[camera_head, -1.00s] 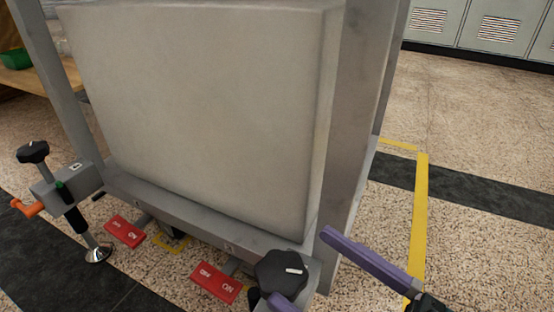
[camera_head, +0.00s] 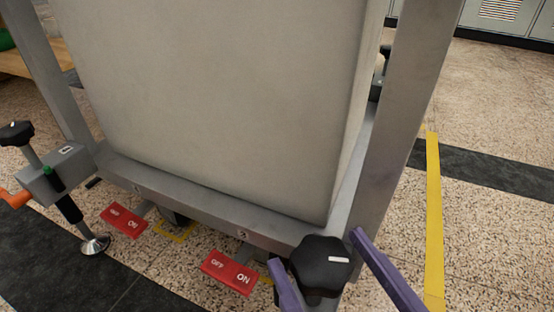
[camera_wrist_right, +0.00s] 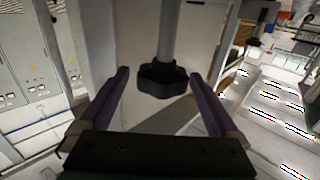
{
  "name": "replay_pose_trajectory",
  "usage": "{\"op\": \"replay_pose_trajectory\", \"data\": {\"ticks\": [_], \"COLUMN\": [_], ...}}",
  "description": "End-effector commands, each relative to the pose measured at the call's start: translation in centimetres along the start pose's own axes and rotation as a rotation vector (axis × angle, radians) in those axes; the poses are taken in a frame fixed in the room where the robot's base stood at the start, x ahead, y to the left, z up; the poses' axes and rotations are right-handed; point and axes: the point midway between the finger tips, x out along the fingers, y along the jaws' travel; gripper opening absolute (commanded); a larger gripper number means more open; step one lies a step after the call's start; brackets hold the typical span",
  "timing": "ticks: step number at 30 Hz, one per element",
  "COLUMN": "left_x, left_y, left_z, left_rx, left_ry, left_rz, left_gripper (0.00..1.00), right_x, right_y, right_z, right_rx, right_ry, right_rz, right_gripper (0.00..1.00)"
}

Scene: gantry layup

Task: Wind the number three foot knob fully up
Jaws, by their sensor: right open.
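The black lobed foot knob (camera_head: 322,262) with a white mark on top sits at the near right corner of the grey frame, beside the label "3" (camera_head: 242,234). My right gripper (camera_head: 316,249) is open, with one purple finger on each side of this knob. In the right wrist view the knob (camera_wrist_right: 163,80) shows between the open fingertips (camera_wrist_right: 160,75), with a gap visible on both sides. Its grey stem runs up in that view. The foot below the knob is hidden in the head view. My left gripper is not in view.
A large pale block (camera_head: 220,100) fills the frame above the rail. A grey upright (camera_head: 410,110) stands close to my right finger. Red ON/OFF pedals (camera_head: 229,272) lie near the floor.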

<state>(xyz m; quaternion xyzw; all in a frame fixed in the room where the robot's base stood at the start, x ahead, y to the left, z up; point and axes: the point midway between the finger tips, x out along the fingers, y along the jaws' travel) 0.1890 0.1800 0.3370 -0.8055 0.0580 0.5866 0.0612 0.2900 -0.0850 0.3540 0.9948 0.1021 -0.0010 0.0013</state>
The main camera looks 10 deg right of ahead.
Motion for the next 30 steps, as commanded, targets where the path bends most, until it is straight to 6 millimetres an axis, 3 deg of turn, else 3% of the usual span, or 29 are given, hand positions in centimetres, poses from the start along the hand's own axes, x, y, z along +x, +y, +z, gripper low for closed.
{"op": "replay_pose_trajectory", "data": {"ticks": [1, 7, 18, 30], "left_x": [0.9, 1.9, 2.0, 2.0], "left_y": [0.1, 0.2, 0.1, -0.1], "left_z": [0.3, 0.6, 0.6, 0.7], "left_rx": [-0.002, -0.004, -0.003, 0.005], "left_ry": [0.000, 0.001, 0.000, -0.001], "left_rz": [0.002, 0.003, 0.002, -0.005], "left_gripper": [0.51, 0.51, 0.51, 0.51], "right_x": [1.0, 3.6, 4.2, 4.2], "right_y": [0.0, 0.0, 0.0, 0.0], "right_z": [0.3, 0.2, 0.0, 0.0], "right_rx": [0.001, 0.000, 0.000, 0.000], "right_ry": [0.006, 0.003, 0.001, 0.000], "right_rz": [0.000, 0.000, -0.001, -0.001], "right_gripper": [0.97, 0.97, 0.96, 0.51]}}
